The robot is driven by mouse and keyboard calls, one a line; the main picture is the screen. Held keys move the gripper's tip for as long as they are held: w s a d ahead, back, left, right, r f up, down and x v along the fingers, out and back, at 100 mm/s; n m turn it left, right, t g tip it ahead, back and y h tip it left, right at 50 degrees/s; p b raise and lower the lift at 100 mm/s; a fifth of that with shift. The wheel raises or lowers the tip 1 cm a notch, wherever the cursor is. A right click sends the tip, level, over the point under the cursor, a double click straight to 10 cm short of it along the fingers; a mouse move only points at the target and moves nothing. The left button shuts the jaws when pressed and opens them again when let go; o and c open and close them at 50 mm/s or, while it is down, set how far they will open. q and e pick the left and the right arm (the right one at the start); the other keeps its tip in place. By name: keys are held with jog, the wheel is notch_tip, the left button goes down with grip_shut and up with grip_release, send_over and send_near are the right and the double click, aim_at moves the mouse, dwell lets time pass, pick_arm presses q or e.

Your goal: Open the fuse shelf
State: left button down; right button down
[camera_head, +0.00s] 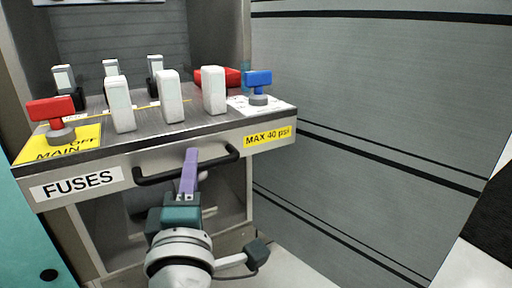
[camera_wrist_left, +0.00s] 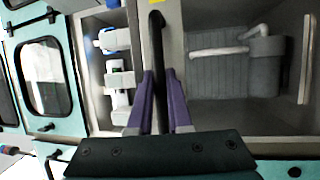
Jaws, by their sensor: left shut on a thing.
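The fuse shelf (camera_head: 112,176) has a white front with a "FUSES" label at left and a yellow "MAX 40 psi" label at right. It stands out from the cabinet. A black bar handle (camera_head: 155,178) runs across its front, and it also shows in the left wrist view (camera_wrist_left: 156,50). My left gripper (camera_head: 190,160) is at the middle of the handle, coming from below. Its purple fingers (camera_wrist_left: 155,95) lie on both sides of the bar and are shut on it. My right gripper is in neither view.
Several white fuse blocks (camera_head: 168,97) stand on the shelf. A red valve handle (camera_head: 52,110) is at its left and a blue one (camera_head: 258,82) at its right. An open compartment lies below. A grey panelled wall (camera_head: 375,80) is at right.

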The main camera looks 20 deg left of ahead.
pick_arm(q)
jog(key=shift+s+d+r, duration=0.1)
jog(key=shift+s+d, duration=0.35)
jog(key=shift+d, duration=0.15)
jog(key=c, duration=1.1)
grip_release()
jog(key=shift+s, duration=0.1)
jog(key=p+v, duration=0.1)
jog(key=v, duration=0.8)
jog(key=shift+s+d, duration=0.2)
jog(key=shift+s, duration=0.1)
